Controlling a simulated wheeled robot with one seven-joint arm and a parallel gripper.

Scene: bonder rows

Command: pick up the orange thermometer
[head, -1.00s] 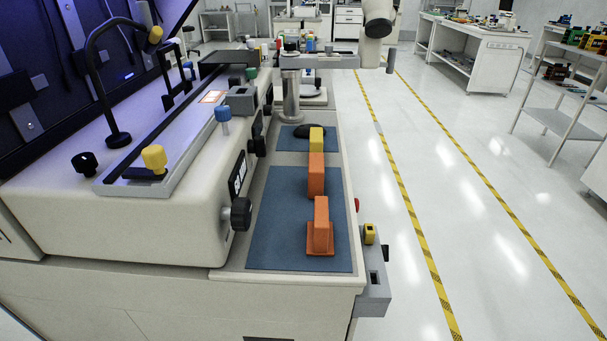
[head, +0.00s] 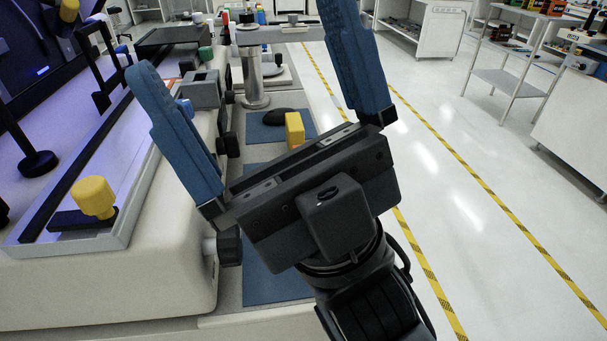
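No orange thermometer shows now; my gripper and wrist cover the part of the bench where two orange upright things stood in the earlier frame. I cannot tell which of those two is the thermometer. A blue mat (head: 272,285) shows below and left of my gripper.
A yellow block (head: 295,129) stands beyond my gripper, near a dark rounded thing (head: 279,116) on a farther blue mat (head: 256,130). The bonder machine (head: 110,280) with its yellow knob (head: 95,197) fills the left. Open floor (head: 470,230) lies right.

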